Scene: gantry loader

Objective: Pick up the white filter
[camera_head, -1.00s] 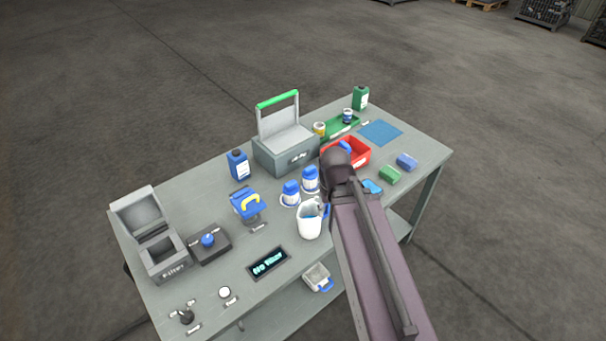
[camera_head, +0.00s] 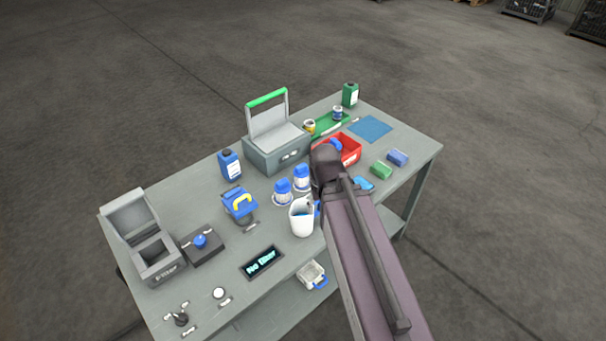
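I cannot clearly make out a loose white filter. A grey open-lidded box (camera_head: 157,262) with a "Filter" label stands at the table's left end; its opening looks dark inside. A display (camera_head: 262,263) at the front edge appears to read "No filter". Two white containers with blue tops (camera_head: 283,194) stand mid-table, left of my arm. My gripper is hidden behind or below my own wrist, which hangs over the middle of the table by the red bin (camera_head: 348,150). Its fingers and anything in them cannot be seen.
A white jug (camera_head: 301,219) stands just left of my forearm. A grey case with a raised lid (camera_head: 275,152) is behind. A blue bottle (camera_head: 230,165), a blue device with a yellow handle (camera_head: 239,205) and a blue-knobbed box (camera_head: 203,245) stand at left. Sponges (camera_head: 381,170) lie right.

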